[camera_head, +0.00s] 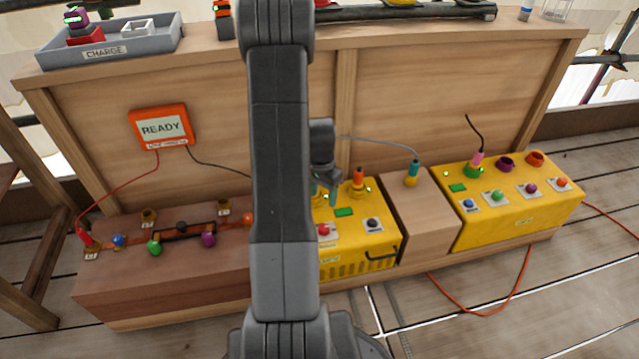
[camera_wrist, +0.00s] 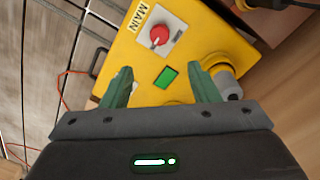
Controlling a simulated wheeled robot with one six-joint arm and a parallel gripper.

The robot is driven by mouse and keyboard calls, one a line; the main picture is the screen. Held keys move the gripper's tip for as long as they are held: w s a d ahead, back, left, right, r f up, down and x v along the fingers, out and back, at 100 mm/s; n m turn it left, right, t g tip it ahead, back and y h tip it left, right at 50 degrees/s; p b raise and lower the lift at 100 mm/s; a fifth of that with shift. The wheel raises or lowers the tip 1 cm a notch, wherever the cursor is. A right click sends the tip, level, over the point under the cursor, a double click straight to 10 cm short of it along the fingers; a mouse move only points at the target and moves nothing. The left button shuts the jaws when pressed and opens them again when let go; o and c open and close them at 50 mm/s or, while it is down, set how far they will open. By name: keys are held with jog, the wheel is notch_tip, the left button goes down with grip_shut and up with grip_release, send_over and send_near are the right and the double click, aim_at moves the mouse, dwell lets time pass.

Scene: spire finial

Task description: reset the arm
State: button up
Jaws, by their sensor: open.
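My arm rises through the middle of the head view and hides part of the bench. My gripper (camera_head: 325,190) is beside the arm, just above the left yellow box (camera_head: 385,250). In the wrist view my gripper (camera_wrist: 160,85) has its two green fingers wide apart with nothing between them. Between and beyond the fingers lie a green panel (camera_wrist: 166,77) and a red knob (camera_wrist: 159,35) beside a MAIN label on the yellow box. A grey cylindrical part (camera_wrist: 228,85) is close to the right finger; I cannot tell whether they touch.
An orange READY display (camera_head: 160,128) is on the back panel. A grey CHARGE tray (camera_head: 110,45) sits on the top shelf. Another yellow box (camera_head: 520,205) with plugs and knobs stands right. A wooden console (camera_head: 170,285) is left. Thin cables hang between them, and an orange cable (camera_head: 500,305) lies on the floor.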

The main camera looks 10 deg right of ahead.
aim_at(324, 227)
jog(key=f+b, duration=0.1)
jog(key=f, duration=0.3)
jog(key=f+b, duration=0.2)
jog(key=f, duration=0.3)
jog(key=f+b, duration=0.2)
jog(key=f, duration=0.2)
jog(key=shift+s+d+f, duration=0.2)
jog(key=shift+s+f, duration=0.05)
jog(key=shift+f, duration=0.15)
jog(key=shift+r, duration=0.1)
